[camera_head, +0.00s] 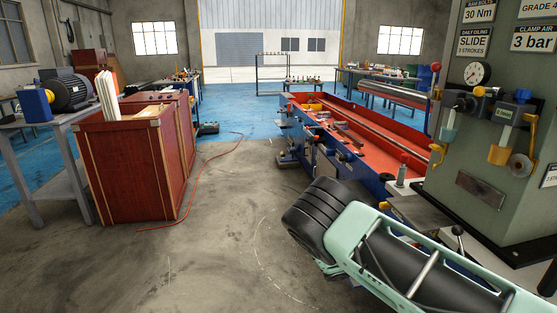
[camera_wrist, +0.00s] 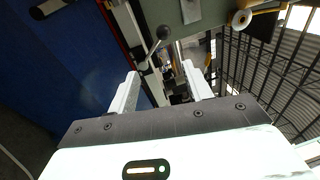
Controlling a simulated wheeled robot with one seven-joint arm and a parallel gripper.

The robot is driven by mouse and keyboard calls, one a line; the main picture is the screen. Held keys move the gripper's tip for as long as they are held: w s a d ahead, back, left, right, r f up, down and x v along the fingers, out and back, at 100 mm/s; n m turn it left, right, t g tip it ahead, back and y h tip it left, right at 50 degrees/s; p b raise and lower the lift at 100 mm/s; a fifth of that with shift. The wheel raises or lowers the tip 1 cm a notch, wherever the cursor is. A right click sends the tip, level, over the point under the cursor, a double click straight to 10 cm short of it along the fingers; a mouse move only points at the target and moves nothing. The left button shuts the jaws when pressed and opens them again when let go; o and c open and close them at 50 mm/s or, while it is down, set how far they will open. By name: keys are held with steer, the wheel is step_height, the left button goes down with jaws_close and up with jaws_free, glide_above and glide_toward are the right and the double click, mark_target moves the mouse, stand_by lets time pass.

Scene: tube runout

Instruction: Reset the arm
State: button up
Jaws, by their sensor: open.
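My gripper (camera_wrist: 161,84) is in the wrist view, its two pale fingers spread apart with nothing between them. Beyond the fingers are a lever with a dark round knob (camera_wrist: 163,32) and parts of a machine. In the head view my arm (camera_head: 400,255), mint green and black, reaches in from the lower right beside the machine. My gripper itself cannot be made out in the head view.
A blue machine with a red bed (camera_head: 365,150) stands at centre right. A grey-green cabinet (camera_head: 490,185) with a gauge stands close to my arm. Wooden crates (camera_head: 125,170) and a motor bench (camera_head: 45,135) are at left. Concrete floor (camera_head: 225,235) between is mostly clear, with a red hose (camera_head: 205,180).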

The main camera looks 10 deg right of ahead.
steer(key=s+a+r+m+y+p, duration=0.2)
steer(key=s+a+r+m+y, duration=0.8)
steer(key=s+a+m, duration=0.3)
steer(key=s+a+r+m+y+p, duration=0.3)
steer(key=s+a+r+m+y, duration=0.7)
steer(key=s, duration=0.9)
steer(key=a+r+m, duration=0.2)
steer(key=a+m, duration=0.1)
steer(key=m, duration=0.1)
steer(key=shift+a, duration=0.4)
